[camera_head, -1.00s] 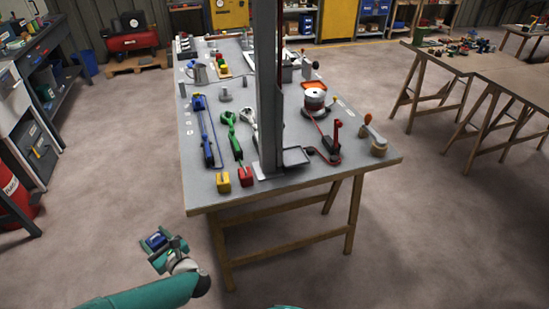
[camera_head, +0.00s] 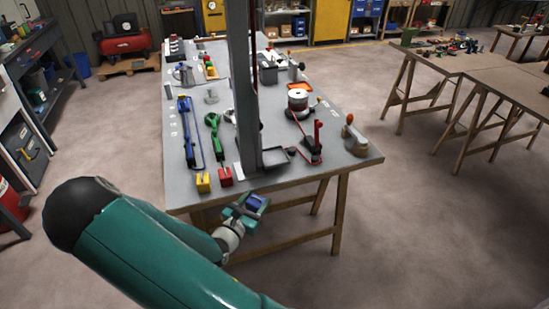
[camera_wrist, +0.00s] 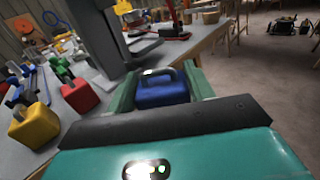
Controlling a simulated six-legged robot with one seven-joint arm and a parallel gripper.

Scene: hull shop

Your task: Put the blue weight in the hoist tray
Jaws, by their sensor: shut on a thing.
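The blue weight (camera_head: 257,202), a block with a grey handle, is held between the fingers of my gripper (camera_head: 247,208). In the wrist view the blue weight (camera_wrist: 163,94) sits between the two green fingers of my gripper (camera_wrist: 161,88), handle up. In the head view both appear in front of the bench's near edge, below the hoist post. The small dark tray (camera_head: 275,159) lies at the foot of the grey hoist post (camera_head: 247,100); its inside looks empty. My gripper is in front of the tray and apart from it.
A yellow weight (camera_head: 203,182) and a red weight (camera_head: 225,177) stand at the near edge of the bench (camera_head: 330,171), left of the post. Green and blue tools lie behind them. A red clamp-like device (camera_head: 313,148) stands right of the tray.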

